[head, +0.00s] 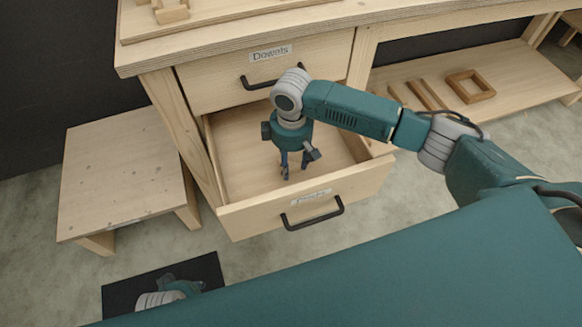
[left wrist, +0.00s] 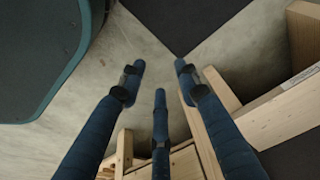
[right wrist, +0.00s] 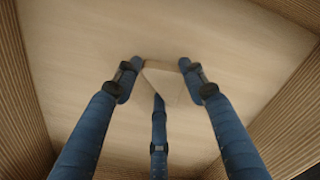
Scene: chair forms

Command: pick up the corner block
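The corner block (right wrist: 168,80) is a small pale wooden triangle, seen only in the right wrist view, lying on the floor of the open lower drawer (head: 240,170). My right gripper (head: 295,168) points down inside this drawer. In the right wrist view its blue fingers (right wrist: 160,76) are spread around the block, and one finger covers part of it. I cannot tell whether they touch it. In the head view the gripper hides the block. My left gripper (left wrist: 160,76) is open and empty above the floor, low at the left.
The drawer front with its black handle (head: 312,213) stands pulled out below the shut "Dowels" drawer (head: 225,82). A low wooden stool (head: 120,175) stands left of the bench. A shelf at right holds a square wooden frame (head: 470,98) and wooden strips. A black mat (head: 200,270) lies on the floor.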

